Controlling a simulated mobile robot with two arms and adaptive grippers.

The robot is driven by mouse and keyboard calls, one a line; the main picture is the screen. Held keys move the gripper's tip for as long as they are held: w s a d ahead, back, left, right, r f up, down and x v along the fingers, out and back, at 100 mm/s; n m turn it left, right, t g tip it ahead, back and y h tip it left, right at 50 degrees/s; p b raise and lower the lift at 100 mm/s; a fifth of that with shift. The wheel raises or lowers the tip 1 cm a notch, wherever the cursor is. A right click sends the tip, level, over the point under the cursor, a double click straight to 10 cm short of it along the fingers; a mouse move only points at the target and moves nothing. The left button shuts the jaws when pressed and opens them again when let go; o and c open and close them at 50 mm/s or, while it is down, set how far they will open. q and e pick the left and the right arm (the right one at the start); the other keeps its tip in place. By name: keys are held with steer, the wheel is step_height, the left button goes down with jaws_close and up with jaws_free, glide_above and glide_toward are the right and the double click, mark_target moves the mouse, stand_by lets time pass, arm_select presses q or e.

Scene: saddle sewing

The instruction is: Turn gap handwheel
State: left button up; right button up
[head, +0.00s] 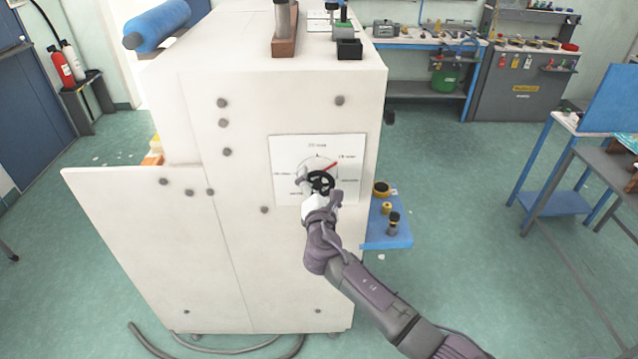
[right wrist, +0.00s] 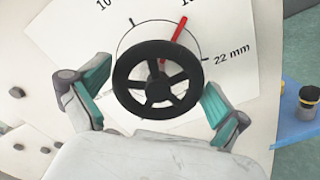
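The gap handwheel (head: 320,182) is a black spoked wheel on a white dial plate (head: 290,150) on the front of a large white machine. In the right wrist view the handwheel (right wrist: 157,79) fills the middle. A red pointer (right wrist: 175,38) sticks out up and right from behind it, short of the "22 mm" mark. My right gripper (right wrist: 157,80) faces the wheel with its teal-padded fingers spread on either side of the rim. Both fingers are close to the rim; contact is not clear. The right gripper (head: 319,190) partly covers the wheel in the head view. My left gripper is not in view.
The white machine (head: 200,90) has a lower section at left. A blue shelf (head: 385,236) with yellow and black items juts out just right of the dial. Blue-framed tables (head: 560,200) stand at right. Open green floor (head: 460,260) lies between.

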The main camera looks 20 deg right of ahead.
steer(key=shift+s, duration=0.1)
steer(key=v, duration=1.1)
steer(key=shift+s, duration=0.35)
steer(key=shift+a, duration=0.15)
step_height(320, 180, down, 20)
steer(key=s+d+m+g+y+b, duration=0.1)
steer(key=s+m+g+y+b, duration=0.1)
steer(key=g+b, duration=0.15)
steer(key=s+d+f+m+g+b, duration=0.15)
steer(key=s+f, duration=0.25)
steer(key=f, duration=0.4)
steer(key=s+f+m+g+y, duration=0.1)
steer(key=s+f+m+g, duration=0.2)
steer(key=f, duration=0.4)
steer(key=s+d+f+m+g+b, duration=0.1)
steer(key=s+f+m, duration=0.1)
steer(key=s+f, duration=0.45)
steer(key=s+d+f+m+g+b, duration=0.1)
steer(key=s+f+m, duration=0.3)
steer(key=s+f, duration=0.4)
steer(key=s+f+m+g+y+b, duration=0.1)
steer(key=s+f+m+g, duration=0.3)
steer(key=s+f, duration=0.4)
steer(key=s+d+f+m+g+y+b, duration=0.1)
steer(key=s+f+m, duration=0.4)
steer(key=s, duration=1.3)
step_height(320, 180, down, 3)
steer(key=shift+d+f+g+b, duration=0.2)
steer(key=shift+d+g+b, duration=0.15)
steer(key=shift+g+b, duration=0.55)
